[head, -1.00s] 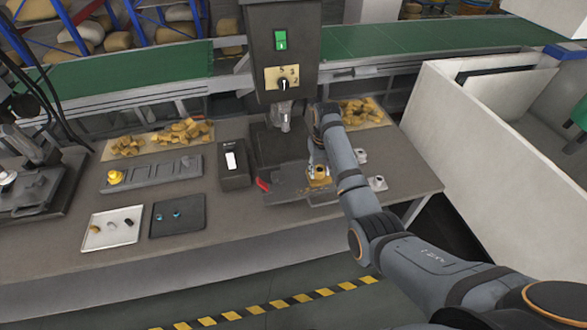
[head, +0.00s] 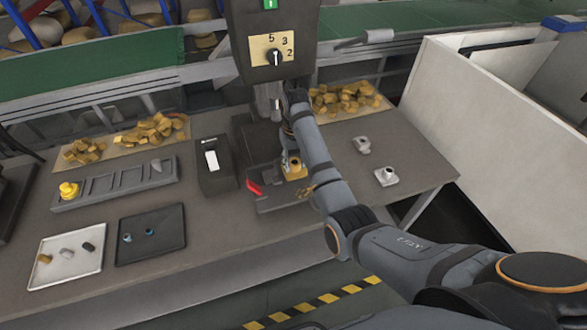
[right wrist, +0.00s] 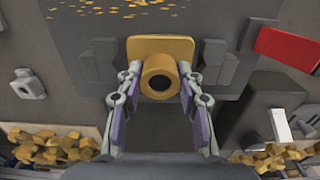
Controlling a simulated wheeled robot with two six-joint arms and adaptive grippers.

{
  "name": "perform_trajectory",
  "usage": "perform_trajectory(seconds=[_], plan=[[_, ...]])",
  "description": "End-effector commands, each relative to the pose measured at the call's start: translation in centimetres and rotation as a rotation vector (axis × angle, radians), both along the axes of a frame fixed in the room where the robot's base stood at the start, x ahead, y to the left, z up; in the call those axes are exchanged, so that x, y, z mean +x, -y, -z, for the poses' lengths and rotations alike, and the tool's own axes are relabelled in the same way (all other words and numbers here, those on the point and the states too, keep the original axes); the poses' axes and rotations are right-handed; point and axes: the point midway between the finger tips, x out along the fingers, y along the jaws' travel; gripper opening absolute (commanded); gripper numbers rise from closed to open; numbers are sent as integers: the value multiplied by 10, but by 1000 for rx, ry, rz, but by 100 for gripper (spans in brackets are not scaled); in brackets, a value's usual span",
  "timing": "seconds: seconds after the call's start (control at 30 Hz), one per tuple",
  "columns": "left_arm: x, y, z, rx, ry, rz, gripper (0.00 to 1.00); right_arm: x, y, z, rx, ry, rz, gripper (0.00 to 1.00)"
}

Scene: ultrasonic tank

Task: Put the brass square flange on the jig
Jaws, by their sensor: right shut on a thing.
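The brass square flange (head: 293,170) has a square plate and a round hollow boss. My right gripper (right wrist: 160,88) is shut on the boss, one finger on each side, as the right wrist view shows. The flange (right wrist: 160,50) is at the jig, its plate between two grey jig blocks (right wrist: 99,66). I cannot tell whether the plate touches the jig's base. In the head view the jig (head: 275,202) is under the drill press, partly hidden by the flange and my right arm. My left gripper is out of view.
The drill press head (head: 272,50) hangs close above my right arm. A red handle (head: 254,187) is beside the jig. Two grey flanges (head: 387,176) stand to the right. A compartment tray (head: 115,182), white tray (head: 68,255) and black tray (head: 150,234) are left.

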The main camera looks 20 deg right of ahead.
Motion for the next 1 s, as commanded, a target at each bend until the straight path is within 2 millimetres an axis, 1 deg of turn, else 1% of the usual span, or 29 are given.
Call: perform_trajectory(seconds=[0.03,0.1,0.2,0.27,0.37,0.53,0.57,0.7,1.0], plan=[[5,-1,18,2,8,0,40,-1,-1,18,0,1,0,0],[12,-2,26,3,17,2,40,-2,-1,25,0,2,-1,0],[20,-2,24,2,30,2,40,-2,-2,24,0,2,-1,0],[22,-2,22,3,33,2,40,-2,-2,22,0,1,-1,0],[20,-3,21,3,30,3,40,-2,-2,22,0,1,-1,0],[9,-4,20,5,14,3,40,-2,-1,24,0,0,-1,0],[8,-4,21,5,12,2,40,-3,-1,26,0,-2,-1,40],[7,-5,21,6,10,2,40,-3,-1,26,0,-2,-1,59],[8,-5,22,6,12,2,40,-3,-1,25,0,-1,-1,59]])
